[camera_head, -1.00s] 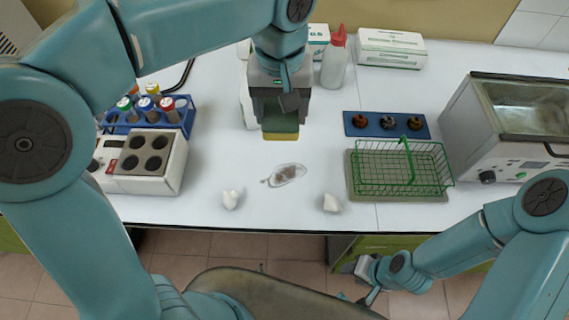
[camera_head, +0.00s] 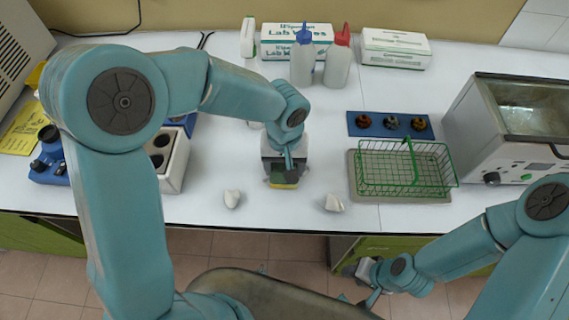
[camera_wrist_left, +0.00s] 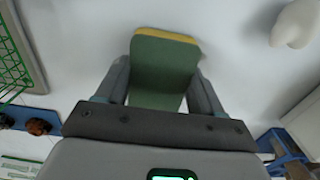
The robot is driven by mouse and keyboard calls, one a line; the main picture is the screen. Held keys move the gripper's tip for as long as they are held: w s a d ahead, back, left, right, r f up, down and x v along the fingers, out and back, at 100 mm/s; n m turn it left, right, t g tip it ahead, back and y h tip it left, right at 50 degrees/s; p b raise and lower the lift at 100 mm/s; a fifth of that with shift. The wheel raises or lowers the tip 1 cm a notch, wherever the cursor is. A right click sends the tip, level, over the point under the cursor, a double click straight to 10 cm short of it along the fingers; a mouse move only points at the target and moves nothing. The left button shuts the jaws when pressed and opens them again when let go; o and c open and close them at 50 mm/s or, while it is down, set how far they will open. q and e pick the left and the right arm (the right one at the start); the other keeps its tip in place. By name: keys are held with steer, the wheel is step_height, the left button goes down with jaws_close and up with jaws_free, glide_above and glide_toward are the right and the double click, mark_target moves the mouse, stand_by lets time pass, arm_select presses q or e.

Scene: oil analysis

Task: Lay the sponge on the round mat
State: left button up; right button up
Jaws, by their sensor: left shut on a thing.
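My left gripper (camera_head: 284,168) points down over the table's front middle. It is shut on a green sponge (camera_head: 284,183) with a yellow layer. In the left wrist view the sponge (camera_wrist_left: 162,65) sits between the two grey fingers, with its yellow edge at the far end. The sponge is at or just above the white tabletop; I cannot tell whether it touches. The gripper and sponge cover the spot where a brown stain showed earlier. I see no clearly round mat. My right gripper (camera_head: 364,280) hangs in front of the table, low, its jaws unclear.
White lumps (camera_head: 232,198) and (camera_head: 333,203) lie either side of the sponge. A green wire basket (camera_head: 405,168) stands on a grey mat (camera_head: 440,199) to the right. A blue holder (camera_head: 354,130) and bottles (camera_head: 303,62) are behind; a white block (camera_head: 175,165) stands left.

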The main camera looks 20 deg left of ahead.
arm_select(q)
steer(key=shift+f, duration=0.1)
steer(key=shift+f, duration=0.1)
steer(key=o, duration=1)
steer(key=shift+w, duration=0.1)
